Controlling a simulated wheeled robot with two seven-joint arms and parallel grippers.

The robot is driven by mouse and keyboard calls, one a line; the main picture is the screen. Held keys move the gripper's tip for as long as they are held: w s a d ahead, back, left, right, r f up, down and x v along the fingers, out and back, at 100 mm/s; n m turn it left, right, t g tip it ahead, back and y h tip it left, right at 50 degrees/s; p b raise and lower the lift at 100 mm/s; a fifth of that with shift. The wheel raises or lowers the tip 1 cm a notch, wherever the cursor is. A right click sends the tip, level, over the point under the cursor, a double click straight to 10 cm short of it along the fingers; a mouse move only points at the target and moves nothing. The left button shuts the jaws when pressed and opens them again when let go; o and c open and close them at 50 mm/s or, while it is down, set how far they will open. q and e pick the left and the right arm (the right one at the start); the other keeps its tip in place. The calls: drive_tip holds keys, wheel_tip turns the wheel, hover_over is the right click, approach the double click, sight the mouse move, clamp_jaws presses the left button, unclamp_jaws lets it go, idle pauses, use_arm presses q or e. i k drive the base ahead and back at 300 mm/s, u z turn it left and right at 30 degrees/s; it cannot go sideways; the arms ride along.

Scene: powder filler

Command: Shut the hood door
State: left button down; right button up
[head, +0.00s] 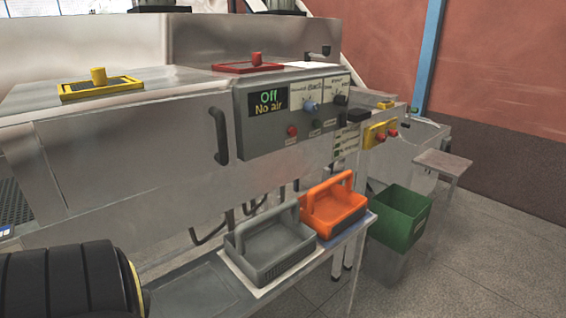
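A long metal machine fills the left and middle of the head view. Its front has a pale metal panel (130,150) with a black upright handle (219,136) near its right end. A grey raised panel (215,40) stands above the machine's top, with a small dark handle (322,52) near its right end. I cannot tell for certain which panel is the hood door, or whether it is fully shut. Neither of my grippers is in view.
A control panel (290,138) reads "Off" and "No air". A grey basket (268,246) and an orange basket (334,206) stand on a low shelf in front. A green bin (400,216) is to the right. The floor (480,265) at right is clear.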

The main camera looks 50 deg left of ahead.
sight(99, 157)
drive_tip(key=z, duration=0.05)
drive_tip(key=k, duration=0.8)
drive_tip(key=u, duration=0.8)
drive_tip(key=i, duration=0.5)
drive_tip(key=u, duration=0.05)
